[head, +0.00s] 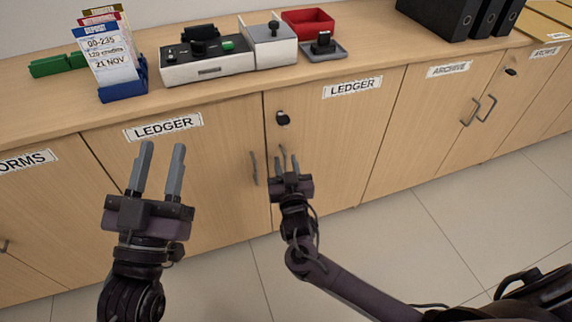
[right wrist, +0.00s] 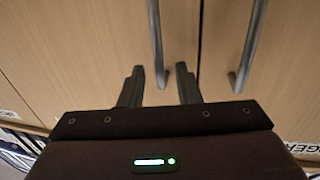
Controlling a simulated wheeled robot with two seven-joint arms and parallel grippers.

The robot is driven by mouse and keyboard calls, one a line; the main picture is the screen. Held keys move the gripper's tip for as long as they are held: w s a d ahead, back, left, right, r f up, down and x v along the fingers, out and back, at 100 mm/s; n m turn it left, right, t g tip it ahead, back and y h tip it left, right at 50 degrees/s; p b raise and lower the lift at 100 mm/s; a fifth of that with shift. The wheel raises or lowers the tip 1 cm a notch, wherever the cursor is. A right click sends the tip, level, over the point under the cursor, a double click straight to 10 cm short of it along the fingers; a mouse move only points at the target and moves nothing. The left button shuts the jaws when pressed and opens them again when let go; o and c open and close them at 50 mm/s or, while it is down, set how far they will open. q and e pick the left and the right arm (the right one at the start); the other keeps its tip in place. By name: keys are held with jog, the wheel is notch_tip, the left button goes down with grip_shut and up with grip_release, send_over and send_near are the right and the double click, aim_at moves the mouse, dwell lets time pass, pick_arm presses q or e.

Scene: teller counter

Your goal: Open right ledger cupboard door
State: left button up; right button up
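The right ledger cupboard door (head: 335,140) is closed, with a LEDGER label (head: 353,87) and a dark lock (head: 283,118) near its top. My right gripper (head: 289,158) is in front of its left edge, fingers open. In the right wrist view, the right door's grey bar handle (right wrist: 157,40) runs between the two open fingertips (right wrist: 160,74); I cannot tell whether they touch it. The left ledger door (head: 205,165) is closed, and its handle (head: 254,168) is just left of my right gripper. My left gripper (head: 162,150) is open and empty before the left door.
The wooden counter top (head: 385,60) holds a blue card holder (head: 124,88), a white device (head: 207,66), a red tray (head: 307,22) and black binders (head: 440,16). A closed archive cupboard (head: 425,120) stands to the right. The tiled floor (head: 400,235) in front looks clear.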

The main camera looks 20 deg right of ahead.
jog(key=shift+w, duration=0.2)
pick_arm(q)
jog(key=shift+s+r+t, duration=0.15)
jog(key=shift+r+t, duration=0.15)
jog(key=shift+r, duration=0.15)
pick_arm(e)
jog(key=shift+c, duration=0.3)
grip_shut()
